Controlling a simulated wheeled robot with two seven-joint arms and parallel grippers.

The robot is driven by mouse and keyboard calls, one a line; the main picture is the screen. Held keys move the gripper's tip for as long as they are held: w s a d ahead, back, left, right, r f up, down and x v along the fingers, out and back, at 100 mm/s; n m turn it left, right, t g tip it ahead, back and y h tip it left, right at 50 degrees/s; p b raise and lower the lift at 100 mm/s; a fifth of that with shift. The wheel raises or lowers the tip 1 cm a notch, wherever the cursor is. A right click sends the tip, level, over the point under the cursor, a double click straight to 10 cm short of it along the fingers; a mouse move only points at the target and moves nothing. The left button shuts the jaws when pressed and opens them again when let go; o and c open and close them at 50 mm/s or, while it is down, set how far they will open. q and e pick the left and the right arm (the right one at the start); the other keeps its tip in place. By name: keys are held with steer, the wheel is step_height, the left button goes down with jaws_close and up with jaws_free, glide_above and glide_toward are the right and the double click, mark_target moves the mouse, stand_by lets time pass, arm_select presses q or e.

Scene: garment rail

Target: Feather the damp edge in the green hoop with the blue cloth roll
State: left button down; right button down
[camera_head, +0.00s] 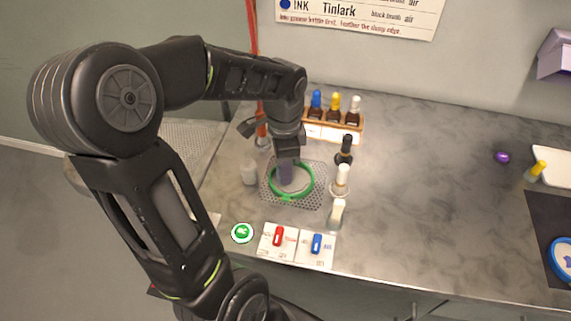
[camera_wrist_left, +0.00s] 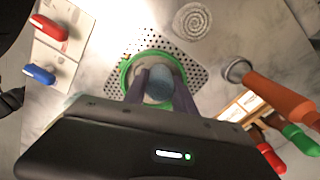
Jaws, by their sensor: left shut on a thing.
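The green hoop (camera_head: 311,187) lies on a perforated plate (camera_head: 310,205) on the grey bench, with pale fabric inside. My left gripper (camera_head: 286,172) points down over the hoop's inner area. In the left wrist view its fingers (camera_wrist_left: 160,88) are shut on the blue cloth roll (camera_wrist_left: 159,84), with the green hoop (camera_wrist_left: 126,75) around and behind them. I cannot tell whether the roll touches the fabric. The damp edge cannot be made out; the gripper covers part of the fabric. My right gripper is not in view.
A rack (camera_head: 333,130) of capped bottles stands behind the hoop; a black-capped bottle (camera_head: 345,150) and pale-capped bottles (camera_head: 340,180) stand to its right. The bench's right-middle is clear.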

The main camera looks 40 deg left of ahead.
arm_select(q)
steer(key=shift+s+d, duration=0.1)
steer(key=shift+s, duration=0.05)
steer(key=shift+s+d+r, duration=0.1)
steer(key=shift+s+d, duration=0.2)
steer(key=shift+d, duration=0.1)
stand_by(0.4)
steer(key=shift+d, duration=0.45)
steer(key=shift+d, duration=0.1)
steer(key=shift+d, duration=0.15)
steer(key=shift+w+d, duration=0.25)
stand_by(0.4)
